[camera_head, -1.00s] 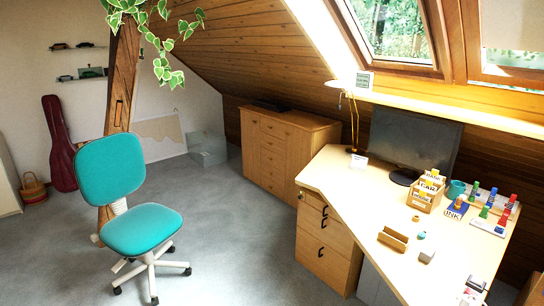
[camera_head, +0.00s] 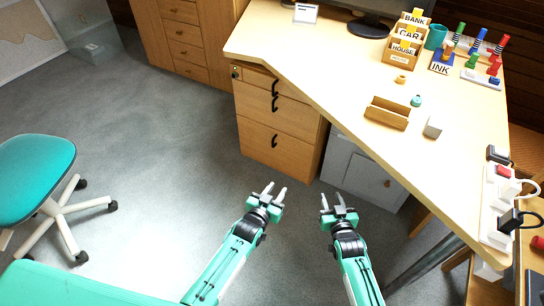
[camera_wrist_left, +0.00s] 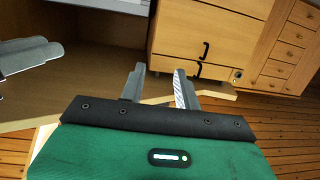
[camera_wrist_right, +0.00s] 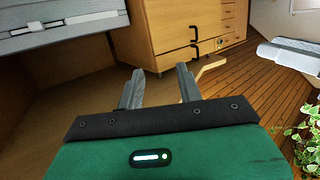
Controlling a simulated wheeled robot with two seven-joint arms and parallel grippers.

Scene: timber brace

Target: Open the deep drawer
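The wooden drawer cabinet (camera_head: 262,122) stands under the desk's left end. Its deep drawer (camera_head: 256,147) is the lowest front, with a dark handle (camera_head: 274,141), and looks shut. Two shallower fronts with dark handles sit above it. My left gripper (camera_head: 276,189) is open and empty, in front of and below the deep drawer, apart from it. My right gripper (camera_head: 332,197) is open and empty, to the right of the left one. The cabinet also shows, upside down, in the left wrist view (camera_wrist_left: 225,30) and the right wrist view (camera_wrist_right: 175,30), beyond the open fingers.
The desk top (camera_head: 340,75) overhangs the cabinet. A grey cabinet (camera_head: 362,175) stands to its right under the desk. A teal chair (camera_head: 35,185) is at the left. The grey floor (camera_head: 180,160) between chair and cabinet is clear.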

